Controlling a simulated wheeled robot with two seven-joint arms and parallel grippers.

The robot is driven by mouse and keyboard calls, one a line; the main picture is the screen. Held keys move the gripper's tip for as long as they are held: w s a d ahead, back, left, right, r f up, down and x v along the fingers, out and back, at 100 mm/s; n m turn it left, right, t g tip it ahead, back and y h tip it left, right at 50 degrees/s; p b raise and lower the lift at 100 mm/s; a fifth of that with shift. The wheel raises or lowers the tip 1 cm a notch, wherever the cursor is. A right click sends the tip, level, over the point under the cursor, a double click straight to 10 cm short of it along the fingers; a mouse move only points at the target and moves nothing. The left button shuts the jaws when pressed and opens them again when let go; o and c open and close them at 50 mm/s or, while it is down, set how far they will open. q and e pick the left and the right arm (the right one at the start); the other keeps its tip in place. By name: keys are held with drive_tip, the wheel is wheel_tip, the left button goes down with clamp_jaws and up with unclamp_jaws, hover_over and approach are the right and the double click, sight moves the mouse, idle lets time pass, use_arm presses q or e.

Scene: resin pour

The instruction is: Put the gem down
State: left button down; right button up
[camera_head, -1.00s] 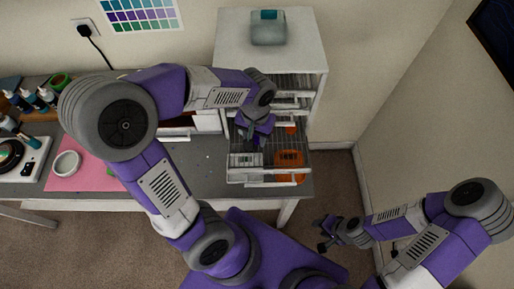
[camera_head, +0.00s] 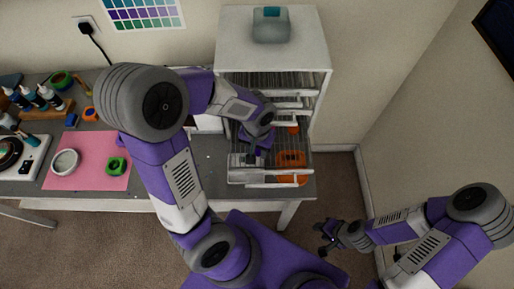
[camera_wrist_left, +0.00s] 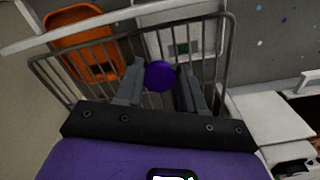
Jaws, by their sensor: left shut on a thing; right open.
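The gem shows in the left wrist view as a dark purple rounded piece (camera_wrist_left: 160,75) between the fingers. My left gripper (camera_head: 254,147) is shut on it, over the pulled-out wire rack (camera_head: 236,179) of the white cabinet. The same rack shows in the left wrist view (camera_wrist_left: 227,50). I cannot tell whether the gem touches the rack floor. In the head view the gripper largely hides the gem. My right gripper (camera_head: 325,238) is open and empty, out over the floor on the right.
The rack also holds an orange piece (camera_head: 291,158) and a white piece with a small green part (camera_wrist_left: 194,40). The white cabinet (camera_head: 272,57) has more wire racks above. A pink mat (camera_head: 90,172) with a white ring and green piece lies left on the table.

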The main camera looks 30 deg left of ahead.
sight(257, 152)
use_arm(q)
drive_tip(key=c, duration=0.7)
unclamp_jaws()
drive_tip(key=shift+r+p, duration=0.35)
wheel_tip(257, 152, up, 12)
drive_tip(key=shift+f+p, duration=0.2)
drive_tip(key=shift+p, duration=0.85)
